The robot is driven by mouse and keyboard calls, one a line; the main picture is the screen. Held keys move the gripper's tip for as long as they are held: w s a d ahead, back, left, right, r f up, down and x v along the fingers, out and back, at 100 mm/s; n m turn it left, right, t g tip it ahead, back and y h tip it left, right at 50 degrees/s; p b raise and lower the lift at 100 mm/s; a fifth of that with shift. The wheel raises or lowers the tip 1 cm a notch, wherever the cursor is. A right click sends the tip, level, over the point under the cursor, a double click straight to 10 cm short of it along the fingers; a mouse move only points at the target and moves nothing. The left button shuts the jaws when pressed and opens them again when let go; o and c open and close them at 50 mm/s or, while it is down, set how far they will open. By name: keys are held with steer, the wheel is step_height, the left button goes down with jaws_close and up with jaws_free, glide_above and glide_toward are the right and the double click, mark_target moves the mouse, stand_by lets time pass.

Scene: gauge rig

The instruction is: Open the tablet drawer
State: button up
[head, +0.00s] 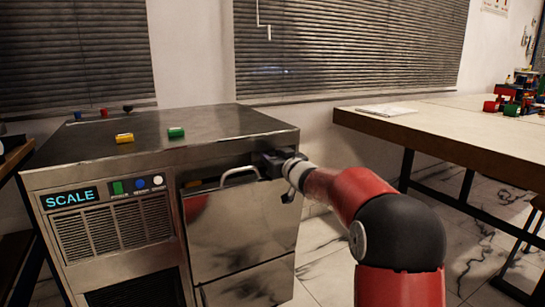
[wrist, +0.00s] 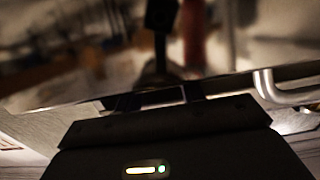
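A steel cabinet (head: 150,165) with a blue "SCALE" display stands at left in the head view. Its right half has a steel front panel (head: 240,230) with a curved bar handle (head: 240,174) at the top. I cannot tell for sure which part is the tablet drawer. My gripper (head: 275,163) is at the panel's upper right, just right of the handle and close to the cabinet front. The handle also shows at right in the wrist view (wrist: 290,96), beside my gripper (wrist: 158,97), not between its fingers. The finger gap is too dark to judge.
A long table (head: 430,120) with coloured items stands at right. Tiled floor shows between cabinet and table.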

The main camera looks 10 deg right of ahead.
steer(key=shift+w+a, duration=0.1)
steer(key=shift+w, duration=0.15)
jaws_close()
steer(key=shift+s, duration=0.15)
steer(key=v, duration=1.2)
steer(key=shift+s+p, duration=0.25)
steer(key=shift+p, duration=0.15)
